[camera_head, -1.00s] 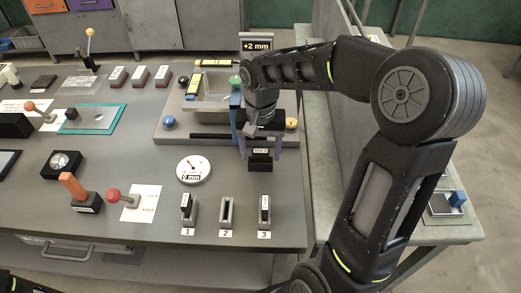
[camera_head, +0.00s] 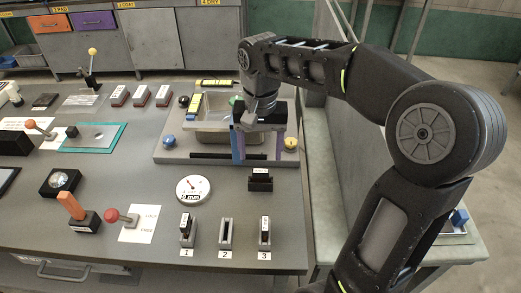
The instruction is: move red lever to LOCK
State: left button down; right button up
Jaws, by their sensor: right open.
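The red lever (camera_head: 113,215) has a round red knob and stands at the front left of the grey bench. A white card (camera_head: 139,223) lies just right of it, with LOCK printed above FREE. The knob sits at the card's left edge, on a short arm from a base partly hidden under it. My right gripper (camera_head: 258,153) is open with its fingers pointing down, over the front edge of the sink unit, well to the right of and beyond the red lever. Nothing shows between its fingers. My left gripper is out of view.
Another orange-knobbed lever (camera_head: 32,125) is farther back. Bare bench lies around the gauge.

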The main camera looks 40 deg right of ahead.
aim_at(112, 216)
jog(key=k+j, duration=0.8)
jog(key=j, duration=0.1)
